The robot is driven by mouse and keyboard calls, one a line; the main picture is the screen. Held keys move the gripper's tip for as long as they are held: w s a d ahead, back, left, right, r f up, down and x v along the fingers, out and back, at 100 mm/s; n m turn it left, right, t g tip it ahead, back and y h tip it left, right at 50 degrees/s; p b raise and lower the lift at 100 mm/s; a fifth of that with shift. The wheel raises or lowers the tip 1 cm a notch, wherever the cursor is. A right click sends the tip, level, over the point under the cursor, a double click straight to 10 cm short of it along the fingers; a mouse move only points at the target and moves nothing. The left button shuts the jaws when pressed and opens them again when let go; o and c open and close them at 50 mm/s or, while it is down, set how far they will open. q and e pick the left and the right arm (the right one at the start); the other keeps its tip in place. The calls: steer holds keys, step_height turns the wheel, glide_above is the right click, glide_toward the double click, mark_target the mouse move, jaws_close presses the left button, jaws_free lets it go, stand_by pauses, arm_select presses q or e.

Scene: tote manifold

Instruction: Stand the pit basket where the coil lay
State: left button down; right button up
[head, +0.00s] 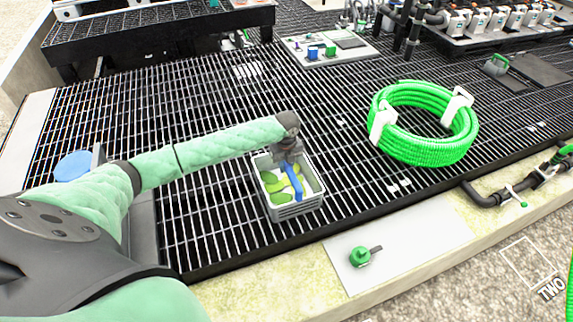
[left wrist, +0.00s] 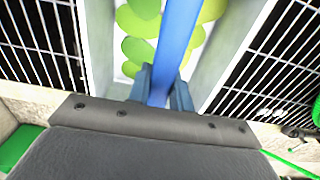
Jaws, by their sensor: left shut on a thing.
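The pit basket (head: 298,209) is a grey open box with a blue handle (head: 294,182) across it and green and yellow-green pieces inside. It is upright at the middle of the black grating; whether it touches the grating I cannot tell. My left gripper (head: 289,162) is above it, shut on the blue handle. In the left wrist view the fingers (left wrist: 162,88) close on both sides of the handle (left wrist: 176,45), between the basket's grey walls (left wrist: 216,52). The coil (head: 428,150), bright green hose with white straps, lies on the grating to the right. My right gripper is out of view.
A pale plate (head: 405,240) with a green-knobbed valve (head: 360,256) lies in front. An outlined square marked TWO (head: 550,288) is on the gravel at right. Grating between basket and coil is clear.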

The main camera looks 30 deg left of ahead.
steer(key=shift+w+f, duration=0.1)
arm_select(q)
steer(key=c, duration=1.3)
jaws_free()
steer(key=shift+f, duration=0.1)
steer(key=shift+o, duration=0.2)
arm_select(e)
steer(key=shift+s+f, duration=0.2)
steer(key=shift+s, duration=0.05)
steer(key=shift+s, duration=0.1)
arm_select(q)
step_height(320, 180, up, 11)
steer(key=shift+r+b, duration=0.1)
steer(key=shift+b, duration=0.55)
steer(key=shift+r, duration=0.55)
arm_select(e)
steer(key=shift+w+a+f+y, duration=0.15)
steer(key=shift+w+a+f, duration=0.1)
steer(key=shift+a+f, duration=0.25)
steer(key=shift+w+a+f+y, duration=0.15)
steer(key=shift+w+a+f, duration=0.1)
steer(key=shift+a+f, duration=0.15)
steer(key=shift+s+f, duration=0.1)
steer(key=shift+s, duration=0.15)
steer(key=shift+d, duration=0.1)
